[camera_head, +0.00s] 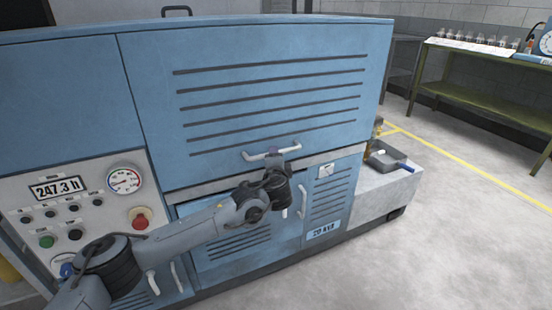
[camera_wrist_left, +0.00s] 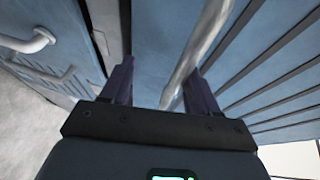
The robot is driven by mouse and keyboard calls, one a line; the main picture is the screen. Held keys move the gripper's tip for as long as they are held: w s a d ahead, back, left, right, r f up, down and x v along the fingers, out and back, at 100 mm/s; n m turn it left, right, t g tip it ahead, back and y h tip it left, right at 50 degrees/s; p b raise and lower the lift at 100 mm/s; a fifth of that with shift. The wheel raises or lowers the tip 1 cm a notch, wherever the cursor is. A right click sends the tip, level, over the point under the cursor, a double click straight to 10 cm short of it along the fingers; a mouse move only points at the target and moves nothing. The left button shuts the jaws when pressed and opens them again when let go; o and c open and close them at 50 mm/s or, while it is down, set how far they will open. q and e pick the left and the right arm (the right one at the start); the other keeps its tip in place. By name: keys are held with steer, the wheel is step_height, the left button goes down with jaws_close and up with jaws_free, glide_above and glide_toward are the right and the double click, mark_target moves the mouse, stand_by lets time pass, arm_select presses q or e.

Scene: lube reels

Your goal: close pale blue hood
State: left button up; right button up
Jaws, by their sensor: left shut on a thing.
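The pale blue hood (camera_head: 265,75) is the large slotted upper panel of the machine, and its slots also show in the wrist view (camera_wrist_left: 275,70). It hangs nearly upright, with its lower edge close to the grey strip above the lower doors. A pale bar handle (camera_head: 257,156) sits near its bottom edge. My left gripper (camera_head: 276,158) is at the right part of this handle. In the wrist view, the handle (camera_wrist_left: 203,45) runs between the fingers of my left gripper (camera_wrist_left: 158,80), which is shut on it. My right gripper is not in view.
The control panel (camera_head: 75,207) with gauge and red button is at the left. Lower slotted doors with a white handle (camera_head: 302,201) lie below the hood. A grey tray (camera_head: 385,160) sits on the ledge at right. A green bench (camera_head: 480,95) stands beyond open floor.

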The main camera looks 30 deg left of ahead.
arm_select(q)
steer(key=shift+s+a+f, duration=0.15)
steer(key=shift+a+f, duration=0.15)
steer(key=shift+f, duration=0.2)
steer(key=r+p+v, duration=0.1)
steer(key=p+v, duration=0.3)
steer(key=v, duration=0.7)
steer(key=shift+d, duration=0.25)
steer(key=shift+w, duration=0.25)
